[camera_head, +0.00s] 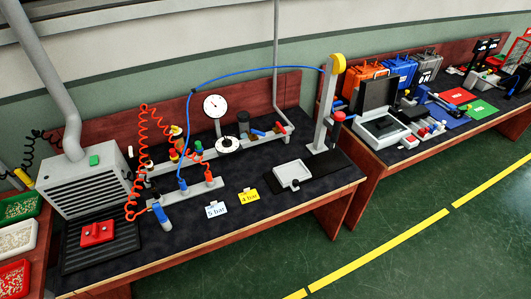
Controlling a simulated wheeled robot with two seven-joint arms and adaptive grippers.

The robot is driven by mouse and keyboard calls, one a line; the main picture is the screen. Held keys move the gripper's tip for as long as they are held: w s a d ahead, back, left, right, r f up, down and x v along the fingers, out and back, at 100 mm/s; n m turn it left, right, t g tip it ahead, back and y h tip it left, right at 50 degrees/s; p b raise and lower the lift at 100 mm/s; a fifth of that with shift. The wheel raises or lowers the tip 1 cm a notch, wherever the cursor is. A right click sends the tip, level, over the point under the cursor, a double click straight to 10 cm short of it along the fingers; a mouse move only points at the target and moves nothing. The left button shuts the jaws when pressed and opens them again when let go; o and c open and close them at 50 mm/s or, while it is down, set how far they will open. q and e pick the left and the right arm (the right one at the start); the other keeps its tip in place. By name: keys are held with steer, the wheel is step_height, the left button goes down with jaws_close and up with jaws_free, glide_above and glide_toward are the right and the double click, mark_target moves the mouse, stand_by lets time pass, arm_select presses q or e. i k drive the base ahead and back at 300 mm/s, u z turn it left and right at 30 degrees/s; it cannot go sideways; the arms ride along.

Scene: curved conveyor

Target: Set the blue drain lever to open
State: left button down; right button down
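A small blue lever-like part (257,132) lies on the grey manifold (268,139) at the back of the workbench, beside a red part (280,128). It looks roughly in line with the pipe, but it is too small to tell its setting. Other blue parts show: a blue fitting (182,184) on the front grey bar (200,190) and a blue cylinder (160,213) at the bar's left end. I cannot tell for sure which one is the drain lever. Neither of my grippers is in view.
A red coiled hose (145,150) and a blue hose (255,67) cross the bench. A grey post (325,110) stands to the right. Label cards (216,210) and a grey tray (292,174) lie in front.

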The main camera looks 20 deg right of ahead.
mark_target(253, 132)
steer(key=z, duration=0.05)
steer(key=k, duration=0.7)
steer(key=u, duration=0.75)
steer(key=i, duration=1.5)
steer(key=z, duration=0.45)
